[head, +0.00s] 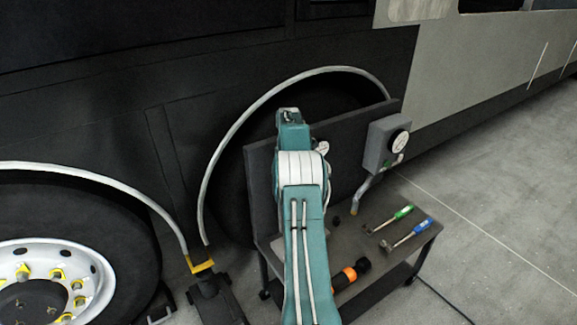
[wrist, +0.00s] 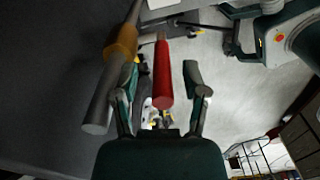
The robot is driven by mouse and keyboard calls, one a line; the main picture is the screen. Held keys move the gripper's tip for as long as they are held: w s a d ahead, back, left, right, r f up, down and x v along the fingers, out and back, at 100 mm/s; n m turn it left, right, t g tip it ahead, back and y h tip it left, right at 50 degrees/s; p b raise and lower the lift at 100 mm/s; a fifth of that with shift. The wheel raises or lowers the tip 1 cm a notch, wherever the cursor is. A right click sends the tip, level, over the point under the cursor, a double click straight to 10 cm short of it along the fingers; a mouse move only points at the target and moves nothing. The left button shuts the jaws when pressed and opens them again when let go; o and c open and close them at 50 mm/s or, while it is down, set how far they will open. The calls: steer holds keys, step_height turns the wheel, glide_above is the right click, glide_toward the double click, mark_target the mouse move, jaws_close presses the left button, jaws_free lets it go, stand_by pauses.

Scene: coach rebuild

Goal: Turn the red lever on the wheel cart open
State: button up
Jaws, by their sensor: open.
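The red lever (wrist: 163,76) shows in the wrist view as a short red bar. It lies between the two fingers of my open gripper (wrist: 160,84), with a visible gap to the right finger. A grey pipe with a brass-coloured fitting (wrist: 122,42) runs beside the lever on the left. In the head view the wheel cart (head: 348,242) stands by the coach with an upright dark panel (head: 345,150). My arm covers part of the panel, and I cannot make out the lever or my fingertips there.
A grey box with a round dial (head: 381,147) is on the panel, with a bent pipe (head: 368,187) below it. A green-handled tool (head: 402,212), a blue-handled tool (head: 420,228) and an orange-and-black torch (head: 350,273) lie on the cart. Open floor is at right.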

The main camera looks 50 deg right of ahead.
steer(key=shift+d+r, duration=0.15)
steer(key=shift+r, duration=2.7)
steer(key=shift+d+r, duration=0.15)
steer(key=shift+r, duration=2.7)
